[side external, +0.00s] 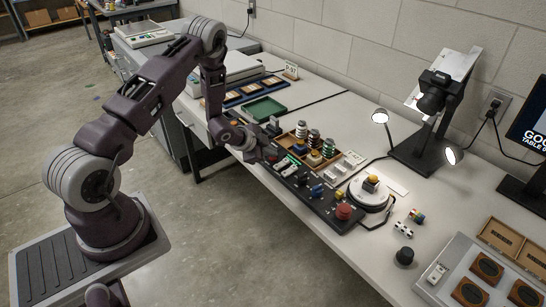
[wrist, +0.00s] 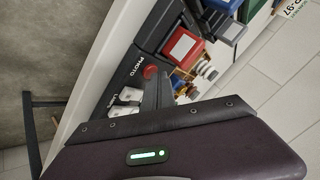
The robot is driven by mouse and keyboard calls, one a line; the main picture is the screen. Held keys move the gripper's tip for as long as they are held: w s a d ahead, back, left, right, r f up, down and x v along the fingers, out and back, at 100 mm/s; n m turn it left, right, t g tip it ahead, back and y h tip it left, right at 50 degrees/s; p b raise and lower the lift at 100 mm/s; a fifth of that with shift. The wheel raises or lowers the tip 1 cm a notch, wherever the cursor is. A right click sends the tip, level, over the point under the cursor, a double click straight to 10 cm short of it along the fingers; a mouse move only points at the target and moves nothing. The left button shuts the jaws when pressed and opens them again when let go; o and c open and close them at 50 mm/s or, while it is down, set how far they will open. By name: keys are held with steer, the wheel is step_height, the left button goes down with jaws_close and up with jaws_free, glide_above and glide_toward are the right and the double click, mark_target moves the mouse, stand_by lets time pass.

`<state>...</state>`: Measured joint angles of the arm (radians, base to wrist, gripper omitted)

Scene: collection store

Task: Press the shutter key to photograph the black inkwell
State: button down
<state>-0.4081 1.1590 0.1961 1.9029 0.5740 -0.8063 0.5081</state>
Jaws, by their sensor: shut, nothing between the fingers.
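My gripper (side external: 264,154) is shut and empty, over the far end of the black control panel (side external: 322,203). In the wrist view its fingertips (wrist: 157,84) are just beside a round red key (wrist: 150,72) next to the word PHOTO. I cannot tell whether they touch it. In the side view my gripper hides that key. A dark, round piece with a narrower top, seemingly the black inkwell (side external: 404,256), stands on the table near its front edge.
Two lit lamps (side external: 380,117) flank the camera stand. A wooden tray (side external: 318,160) of small jars stands behind the panel. A large red button (side external: 343,211) is at its near end. White rocker keys (wrist: 131,94) lie close to my fingers. Small coloured pieces (side external: 416,216) lie right of the turntable.

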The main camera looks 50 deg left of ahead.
mark_target(271, 159)
steer(key=shift+r, duration=0.85)
steer(key=shift+r, duration=0.1)
steer(key=shift+r, duration=2.4)
